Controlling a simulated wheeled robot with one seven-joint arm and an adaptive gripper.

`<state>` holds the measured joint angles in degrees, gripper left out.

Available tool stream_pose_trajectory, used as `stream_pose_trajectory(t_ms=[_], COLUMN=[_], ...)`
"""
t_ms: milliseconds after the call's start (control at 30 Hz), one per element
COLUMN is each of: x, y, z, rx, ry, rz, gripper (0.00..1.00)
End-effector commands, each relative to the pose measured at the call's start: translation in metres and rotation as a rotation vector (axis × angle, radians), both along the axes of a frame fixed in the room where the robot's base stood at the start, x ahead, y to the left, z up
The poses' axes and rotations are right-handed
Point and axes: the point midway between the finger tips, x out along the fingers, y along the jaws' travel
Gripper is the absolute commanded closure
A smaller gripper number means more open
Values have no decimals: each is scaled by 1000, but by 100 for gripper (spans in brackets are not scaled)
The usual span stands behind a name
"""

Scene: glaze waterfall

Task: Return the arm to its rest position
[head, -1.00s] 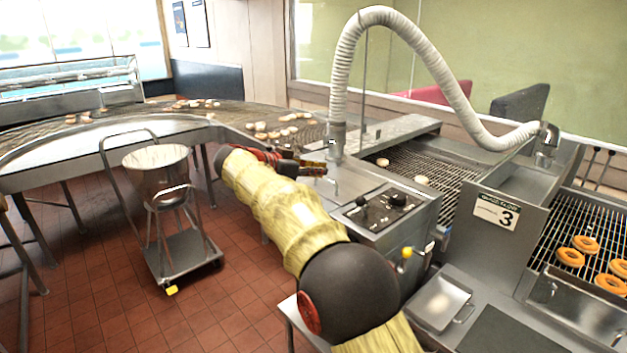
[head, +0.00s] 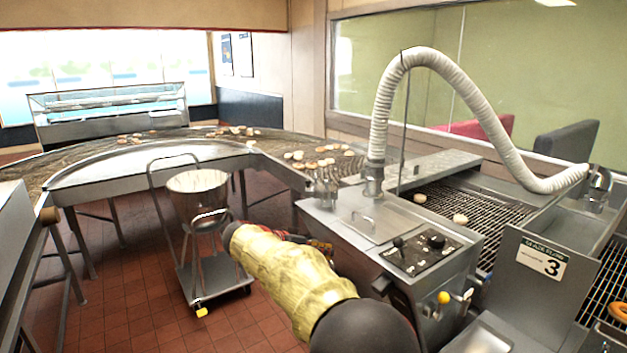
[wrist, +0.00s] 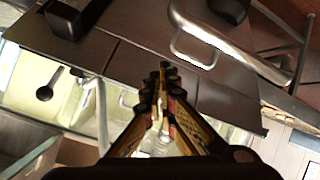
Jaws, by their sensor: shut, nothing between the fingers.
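My arm, in a yellow sleeve with black joints, reaches forward from the bottom of the head view. My gripper (head: 322,247) shows there only in part, beside the near side of the steel glazing machine (head: 343,223), and the sleeve hides much of it. In the wrist view my gripper (wrist: 160,82) has its two fingers together at the tips, with nothing between them. It is apart from any object that I can make out. Steel surfaces and a bent metal handle (wrist: 196,50) lie beyond the fingers.
A wheeled cart with a metal bucket (head: 197,200) stands left of my arm. The curved conveyor (head: 150,150) carries several doughnuts. A white hose (head: 437,60) arches over the machine. A sign with a 3 (head: 541,259) is at right. Red tile floor (head: 130,290) is open at lower left.

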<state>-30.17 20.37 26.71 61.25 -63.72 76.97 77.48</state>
Motion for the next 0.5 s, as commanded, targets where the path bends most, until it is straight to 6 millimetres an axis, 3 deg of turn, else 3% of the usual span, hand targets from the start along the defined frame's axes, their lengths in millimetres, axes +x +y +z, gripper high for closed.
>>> stream_pose_trajectory(t_ms=[33, 100, 233, 500], x=[-9, -26, -74, -207], y=[2, 4, -3, -46], z=[-22, -44, -72, -78], rx=[-11, -15, 14, 198], ry=[95, 232, 479, 776], rz=[42, 114, 261, 553], gripper=[100, 100, 100, 100])
